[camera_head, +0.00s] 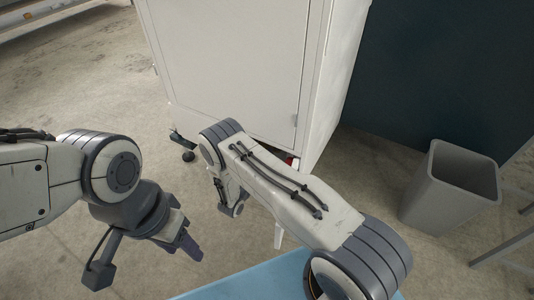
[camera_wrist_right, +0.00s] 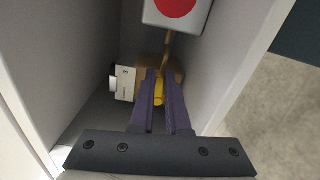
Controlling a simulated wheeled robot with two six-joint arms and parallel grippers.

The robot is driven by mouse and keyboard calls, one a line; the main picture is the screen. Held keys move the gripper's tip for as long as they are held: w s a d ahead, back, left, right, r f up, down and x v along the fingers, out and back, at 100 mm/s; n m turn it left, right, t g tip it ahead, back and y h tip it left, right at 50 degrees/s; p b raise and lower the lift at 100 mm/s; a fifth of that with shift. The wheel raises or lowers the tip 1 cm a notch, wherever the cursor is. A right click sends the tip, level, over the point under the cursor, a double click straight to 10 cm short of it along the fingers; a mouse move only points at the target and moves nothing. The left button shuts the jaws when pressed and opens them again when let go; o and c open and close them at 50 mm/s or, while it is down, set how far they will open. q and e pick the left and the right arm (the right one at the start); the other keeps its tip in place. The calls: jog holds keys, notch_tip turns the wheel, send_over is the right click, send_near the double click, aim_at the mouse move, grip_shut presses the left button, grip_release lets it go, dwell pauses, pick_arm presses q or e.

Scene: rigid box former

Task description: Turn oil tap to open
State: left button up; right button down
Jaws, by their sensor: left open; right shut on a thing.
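The oil tap shows in the right wrist view as a small yellow handle (camera_wrist_right: 158,92) inside a narrow grey recess, with a brassy stem rising above it. My right gripper (camera_wrist_right: 160,77) has its two purple fingers on either side of the yellow handle and is shut on it. The fingers cover part of the handle, so its exact angle is hard to tell. In the head view my right arm's forearm hides the tap. My left gripper (camera_head: 190,247) is open and empty, low over the floor in front of the cabinet.
A white box with a red disc (camera_wrist_right: 175,8) sits just above the tap. A small white fitting (camera_wrist_right: 122,84) is left of it. Recess walls stand close on both sides. The white cabinet (camera_head: 235,65) stands on castors. A grey bin (camera_head: 450,190) is at the right; a blue surface (camera_head: 250,283) is in front.

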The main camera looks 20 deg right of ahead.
jog(key=shift+a+f+m, duration=0.1)
jog(key=shift+f+m, duration=0.15)
jog(key=shift+m, duration=0.25)
dwell(0.3)
jog(key=c, duration=0.9)
grip_release()
jog(key=shift+s+a+r+p, duration=0.1)
jog(key=shift+s+a+p, duration=0.15)
jog(key=shift+p, duration=0.15)
jog(key=p+v, duration=0.3)
jog(key=v, duration=0.6)
jog(key=shift+s+a, duration=0.25)
jog(key=shift+a, duration=0.05)
